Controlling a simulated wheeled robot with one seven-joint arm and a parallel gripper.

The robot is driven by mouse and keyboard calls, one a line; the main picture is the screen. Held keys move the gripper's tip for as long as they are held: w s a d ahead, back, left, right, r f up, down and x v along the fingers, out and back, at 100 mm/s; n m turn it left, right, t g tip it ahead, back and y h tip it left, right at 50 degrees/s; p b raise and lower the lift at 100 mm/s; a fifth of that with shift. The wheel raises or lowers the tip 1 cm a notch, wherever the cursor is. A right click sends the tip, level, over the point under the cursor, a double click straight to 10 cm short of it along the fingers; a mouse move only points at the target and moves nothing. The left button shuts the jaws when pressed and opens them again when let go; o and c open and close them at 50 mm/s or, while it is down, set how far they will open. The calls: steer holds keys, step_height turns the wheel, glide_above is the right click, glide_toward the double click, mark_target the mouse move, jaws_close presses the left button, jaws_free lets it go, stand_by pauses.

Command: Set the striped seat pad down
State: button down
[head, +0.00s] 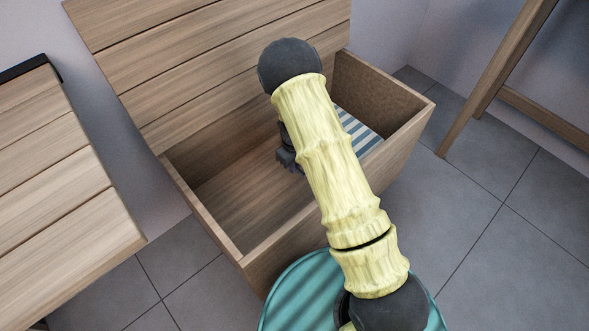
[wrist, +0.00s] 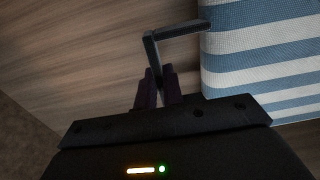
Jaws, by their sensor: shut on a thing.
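The striped seat pad (head: 359,132), blue and white, shows in part at the right end inside the open wooden box (head: 212,225), and my arm covers the rest of it. In the wrist view the pad (wrist: 270,50) fills the upper right, with a dark angular strap or handle (wrist: 178,30) reaching from its left edge to my gripper (wrist: 158,88). The fingers are close together on the lower end of that handle. In the head view my gripper (head: 288,155) is low inside the box, partly behind my arm. Whether the pad touches the box floor is unclear.
The box's slatted lid (head: 215,60) stands raised behind it. A slatted wooden bench or table (head: 60,190) is at the left. Wooden legs (head: 495,80) stand at the right on grey floor tiles (head: 480,215). The box floor left of my gripper looks bare.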

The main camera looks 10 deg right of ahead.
steer(key=shift+f, duration=0.7)
steer(key=shift+r, duration=0.1)
steer(key=c, duration=1.5)
jaws_free()
step_height(320, 180, up, 12)
steer(key=p, duration=0.8)
